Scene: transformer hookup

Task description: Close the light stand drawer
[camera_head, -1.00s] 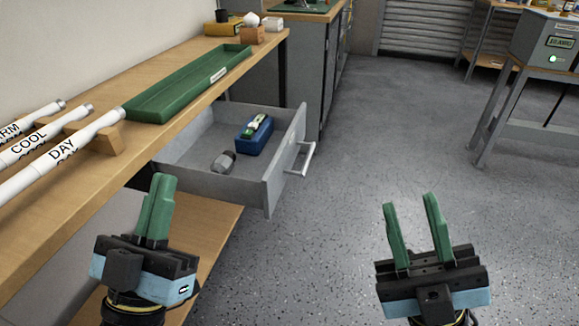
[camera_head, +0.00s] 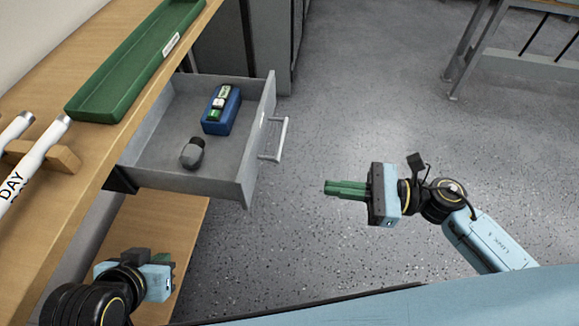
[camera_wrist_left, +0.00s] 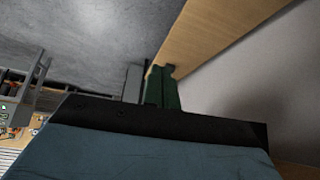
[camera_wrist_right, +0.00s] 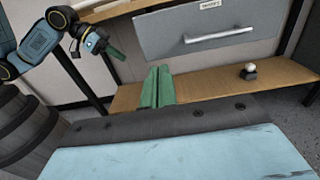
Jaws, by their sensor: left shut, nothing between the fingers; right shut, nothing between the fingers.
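The grey light stand drawer (camera_head: 225,185) is pulled out from under the wooden bench in the head view. Its bar handle (camera_head: 275,139) is on the front panel. Inside lie a blue box (camera_head: 221,112) with a green and white item on it and a dark grey bulb-like item (camera_head: 192,152). The drawer front (camera_wrist_right: 205,32) and handle (camera_wrist_right: 218,35) show in the right wrist view. My right gripper (camera_head: 328,188) is shut and empty, right of and nearer than the handle, apart from it, pointing left. My left gripper (camera_head: 172,262) is low at the left; its green fingers (camera_wrist_left: 163,88) are shut and empty.
The bench top (camera_head: 90,95) holds a green tray (camera_head: 140,55) and white tubes (camera_head: 35,160) on wooden rests. A lower wooden shelf (camera_head: 185,225) lies beneath the drawer. Grey cabinets (camera_head: 265,45) stand behind. The floor right of the drawer is clear.

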